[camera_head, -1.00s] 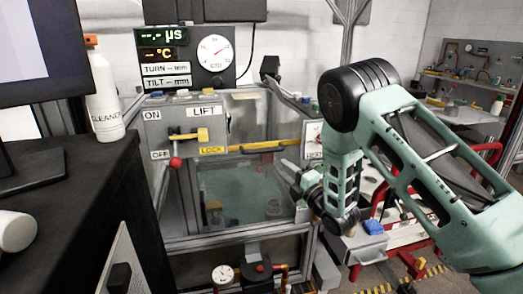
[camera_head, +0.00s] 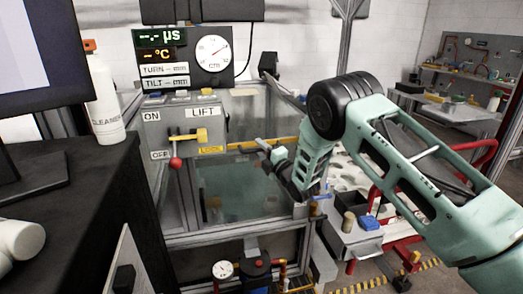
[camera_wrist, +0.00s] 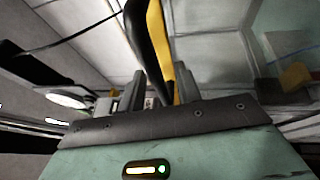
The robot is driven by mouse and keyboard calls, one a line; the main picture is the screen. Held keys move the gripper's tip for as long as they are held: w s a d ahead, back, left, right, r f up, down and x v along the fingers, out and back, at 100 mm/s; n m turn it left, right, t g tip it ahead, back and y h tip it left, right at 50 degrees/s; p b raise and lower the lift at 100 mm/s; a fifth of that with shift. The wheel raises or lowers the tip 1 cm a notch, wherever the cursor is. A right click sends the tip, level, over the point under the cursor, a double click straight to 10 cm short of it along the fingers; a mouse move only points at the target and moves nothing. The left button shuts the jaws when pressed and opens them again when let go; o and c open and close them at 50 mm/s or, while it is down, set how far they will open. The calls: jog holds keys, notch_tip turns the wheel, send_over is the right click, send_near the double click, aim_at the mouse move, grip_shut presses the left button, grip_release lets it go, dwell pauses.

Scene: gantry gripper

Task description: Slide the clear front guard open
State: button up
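The clear front guard (camera_head: 238,190) is the see-through pane at the front of the tank frame, with a yellow bar (camera_head: 284,141) along its top. My gripper (camera_head: 262,146) is at this bar, right of the LOCK label. In the wrist view my gripper (camera_wrist: 160,85) has its two dark fingers apart. The yellow and black bar (camera_wrist: 178,60) runs up from between or just beyond them. I cannot tell whether the fingers touch it. My wrist and forearm hide the right end of the bar and the guard's right edge.
A grey control box (camera_head: 185,130) with ON/OFF and LIFT labels, a yellow latch (camera_head: 188,136) and a red-knobbed lever (camera_head: 176,162) stands left of the gripper. A black bench with a cleaner bottle (camera_head: 104,105) is further left. A red cart (camera_head: 385,225) stands at the right.

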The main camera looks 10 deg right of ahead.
grip_shut()
jog(key=shift+f, duration=0.1)
jog(key=b, duration=2.6)
send_near(254, 211)
jog(key=x, duration=0.4)
jog(key=shift+w+a, duration=0.15)
jog(key=shift+w, duration=0.2)
grip_release()
jog(key=p+v, duration=0.1)
jog(key=v, duration=1.6)
jog(key=shift+s+p, duration=0.15)
jog(key=shift+p, duration=0.15)
